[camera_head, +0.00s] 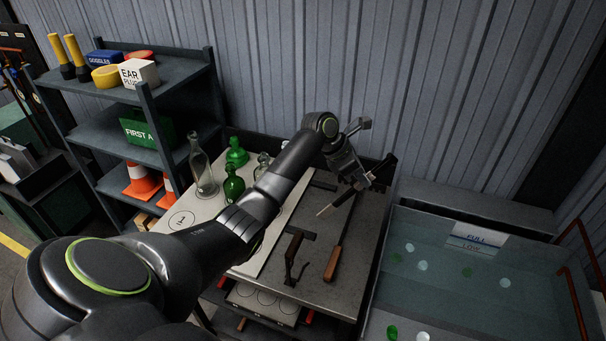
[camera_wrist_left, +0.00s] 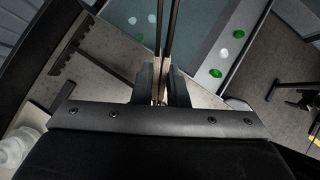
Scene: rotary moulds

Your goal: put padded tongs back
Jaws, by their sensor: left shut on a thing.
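My left gripper (camera_head: 362,178) is above the back right part of the grey worktable, its arm reaching across from the lower left. It is shut on the padded tongs (camera_head: 384,168), which slant in the air with their pale end toward the lower left. In the left wrist view my left gripper (camera_wrist_left: 160,85) has the dark, narrow arms of the tongs (camera_wrist_left: 167,30) between its fingers, reaching away toward the top. My right gripper is not in view.
Clear and green bottles (camera_head: 234,187) stand to the left. A water tank (camera_head: 480,275) with pale and green discs is on the right. Shelves (camera_head: 130,97) stand at the back left.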

